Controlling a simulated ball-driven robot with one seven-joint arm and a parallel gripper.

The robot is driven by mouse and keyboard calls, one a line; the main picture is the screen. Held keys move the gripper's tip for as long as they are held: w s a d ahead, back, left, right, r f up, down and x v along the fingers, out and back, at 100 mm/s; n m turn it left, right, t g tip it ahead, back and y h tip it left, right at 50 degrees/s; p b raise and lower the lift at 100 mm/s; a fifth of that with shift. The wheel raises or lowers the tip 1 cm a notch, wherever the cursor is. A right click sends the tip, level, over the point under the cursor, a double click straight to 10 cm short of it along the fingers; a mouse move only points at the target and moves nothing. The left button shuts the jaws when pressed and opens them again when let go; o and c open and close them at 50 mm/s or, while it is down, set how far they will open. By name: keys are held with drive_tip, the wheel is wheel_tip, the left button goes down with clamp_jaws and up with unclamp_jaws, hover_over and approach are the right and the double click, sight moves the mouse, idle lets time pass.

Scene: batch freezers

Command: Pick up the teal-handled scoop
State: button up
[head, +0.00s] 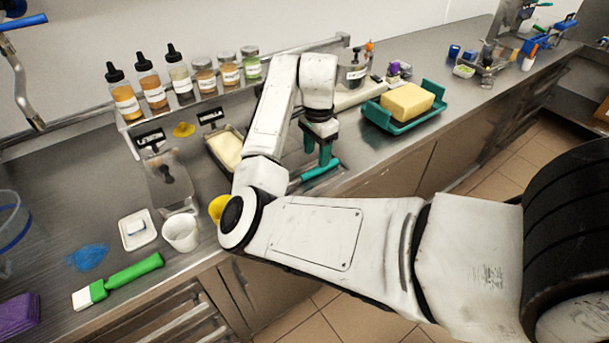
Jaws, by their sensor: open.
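The teal-handled scoop (321,169) lies on the steel counter in the middle of the head view. Its teal handle points up and to the right; its lower left part runs behind my white arm, so the scoop's head is hidden or hard to make out. My gripper (318,155) points down over the counter, just above and beside the handle. Its dark teal fingers are apart with nothing seen between them. The fingertips overlap the handle area in this view, and I cannot tell whether they touch it.
A teal tray (406,125) with a yellow block (407,101) stands to the right. A pan of pale cream (226,148) is left of the gripper. Several bottles and jars (125,99) line the back shelf.

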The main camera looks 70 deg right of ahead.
sight(316, 168)
drive_tip(key=shift+a+f+p, duration=0.1)
drive_tip(key=shift+f+p, duration=0.55)
drive_tip(key=shift+f, duration=2.05)
drive_tip(key=shift+c, duration=0.3)
clamp_jaws()
